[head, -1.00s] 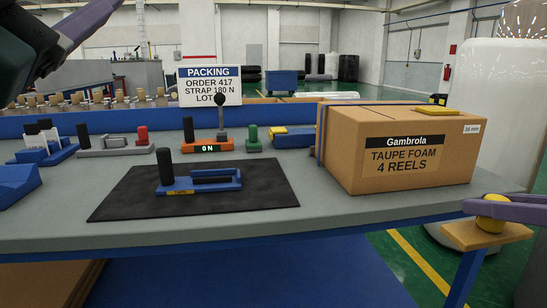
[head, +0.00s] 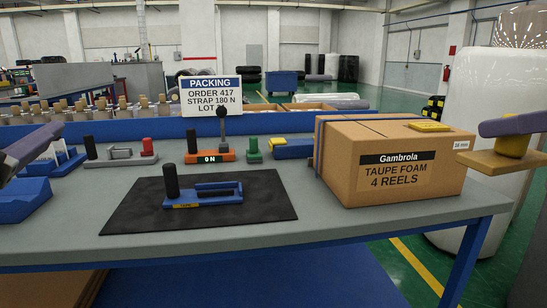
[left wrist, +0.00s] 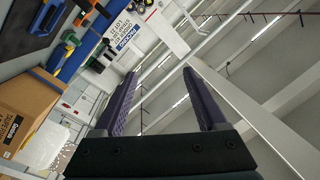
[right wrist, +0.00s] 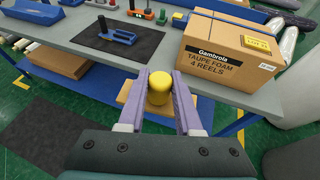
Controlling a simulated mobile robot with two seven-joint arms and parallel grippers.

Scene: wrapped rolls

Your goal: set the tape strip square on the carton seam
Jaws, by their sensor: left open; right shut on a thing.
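The brown carton (head: 345,160) stands on the right of the bench, with a yellow pad (head: 428,126) on its top and a blue strap around its left end. No tape strip can be made out for sure. My right gripper (head: 515,128) is shut on the yellow knob (right wrist: 159,87) of a flat wooden block (head: 490,163). It holds the block in the air, right of the carton and apart from it. My left gripper (left wrist: 165,100) is open and empty in the left wrist view; one finger shows at the head view's left edge.
A blue tool (head: 205,198) with a black handle lies on a dark mat (head: 265,200). An orange device (head: 210,156) reading ON, a green clamp (head: 253,150) and a packing sign (head: 211,94) stand behind. Grey bench surface (head: 300,222) is free between mat and carton.

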